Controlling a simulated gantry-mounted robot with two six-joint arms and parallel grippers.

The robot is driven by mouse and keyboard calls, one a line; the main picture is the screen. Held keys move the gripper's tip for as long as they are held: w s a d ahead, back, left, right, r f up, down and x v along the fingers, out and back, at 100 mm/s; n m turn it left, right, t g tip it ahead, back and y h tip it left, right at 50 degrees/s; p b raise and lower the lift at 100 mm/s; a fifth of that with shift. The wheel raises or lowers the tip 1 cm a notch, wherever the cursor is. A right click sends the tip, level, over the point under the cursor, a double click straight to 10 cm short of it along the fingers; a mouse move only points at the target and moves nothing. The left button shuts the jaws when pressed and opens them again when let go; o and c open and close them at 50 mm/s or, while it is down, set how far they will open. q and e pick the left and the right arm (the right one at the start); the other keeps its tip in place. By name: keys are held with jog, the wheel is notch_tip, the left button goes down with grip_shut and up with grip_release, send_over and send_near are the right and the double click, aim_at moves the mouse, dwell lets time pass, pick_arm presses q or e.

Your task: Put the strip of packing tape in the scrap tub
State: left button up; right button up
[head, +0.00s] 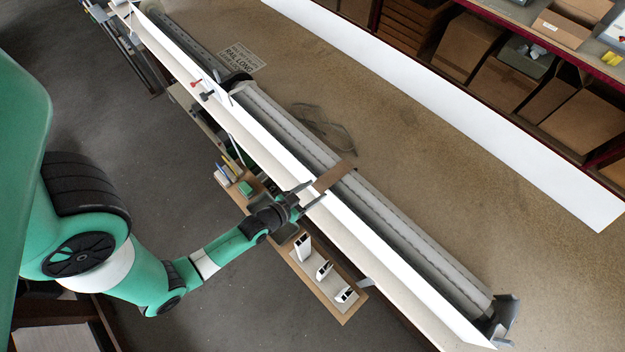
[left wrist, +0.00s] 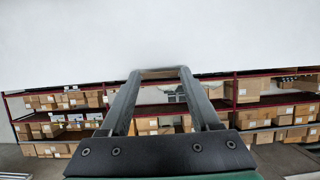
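The strip of packing tape (head: 336,174) is a short, flat brown piece. In the head view it overlaps the long grey profile and the white fence edge. My left gripper (head: 318,190) is at its near end, one finger at each side edge. In the left wrist view the fingers (left wrist: 162,76) stand apart, with a thin bar between their tips that looks like the strip seen nearly edge-on. The gripper appears shut on the strip across its width, above the bench. I cannot clearly pick out the scrap tub. My right gripper is not in view.
The long grey profile (head: 410,228) lies behind a white fence (head: 380,256). A side board (head: 333,302) carries several white profile samples. Another holds a small green item (head: 246,188). A paper sign (head: 238,57) lies on the brown surface. Shelves with cardboard boxes (head: 470,55) stand beyond.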

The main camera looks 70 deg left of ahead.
pick_arm(q)
jog(key=o, duration=0.3)
jog(key=shift+s+d+r, duration=0.15)
jog(key=shift+s, duration=0.2)
jog(key=b+v, duration=0.3)
jog(key=v, duration=0.7)
jog(key=shift+s+d+f+b, duration=0.25)
jog(key=shift+s+b, duration=0.15)
jog(key=shift+s, duration=0.05)
